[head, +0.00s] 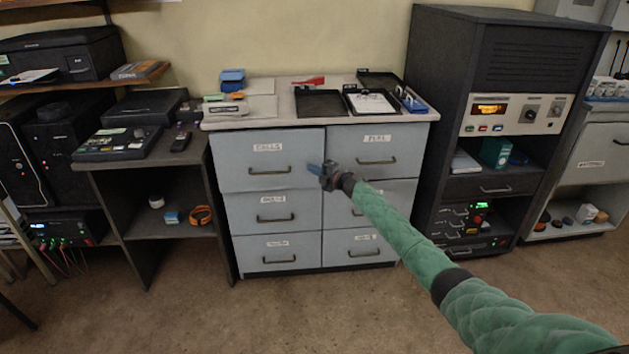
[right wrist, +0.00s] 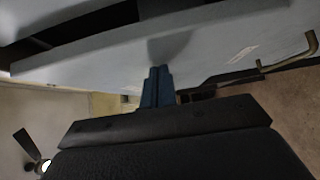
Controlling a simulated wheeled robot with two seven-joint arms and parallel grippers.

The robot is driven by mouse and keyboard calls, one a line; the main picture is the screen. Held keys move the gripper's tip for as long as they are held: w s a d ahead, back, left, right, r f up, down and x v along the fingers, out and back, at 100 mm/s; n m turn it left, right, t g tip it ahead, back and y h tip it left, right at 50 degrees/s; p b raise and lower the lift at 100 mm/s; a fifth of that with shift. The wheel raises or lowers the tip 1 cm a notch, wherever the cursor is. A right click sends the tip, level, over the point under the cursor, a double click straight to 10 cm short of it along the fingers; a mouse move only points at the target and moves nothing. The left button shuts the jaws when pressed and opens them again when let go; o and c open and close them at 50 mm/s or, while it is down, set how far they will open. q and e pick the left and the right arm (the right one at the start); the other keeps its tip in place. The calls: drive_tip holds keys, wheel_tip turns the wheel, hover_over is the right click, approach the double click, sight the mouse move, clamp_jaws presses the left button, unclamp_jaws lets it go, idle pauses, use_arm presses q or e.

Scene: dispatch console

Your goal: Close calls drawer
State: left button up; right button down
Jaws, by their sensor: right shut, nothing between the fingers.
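The calls drawer (head: 240,157) is the top left drawer of the grey cabinet, with a "CALLS" label and a dark bar handle (head: 269,171). Its front looks set out a little from the drawers below, so it seems partly open. My right gripper (head: 314,169) is shut and empty at the right edge of this drawer front. In the right wrist view its blue fingers (right wrist: 158,85) are together, close to a pale grey drawer panel (right wrist: 130,50) with a shadow on it. I cannot tell if they touch. My left gripper is not in view.
The top right drawer (head: 390,142) and the lower drawers look shut. Black trays (head: 320,103) and small items lie on the cabinet top. A dark equipment rack (head: 480,60) stands at right and a dark desk (head: 150,150) at left. The floor in front is clear.

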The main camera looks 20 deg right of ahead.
sight(313, 163)
drive_tip(key=w, duration=0.1)
drive_tip(key=w+d+b, duration=0.1)
drive_tip(key=w+b, duration=0.1)
drive_tip(key=shift+w+d+r, duration=0.15)
drive_tip(key=shift+r, duration=0.2)
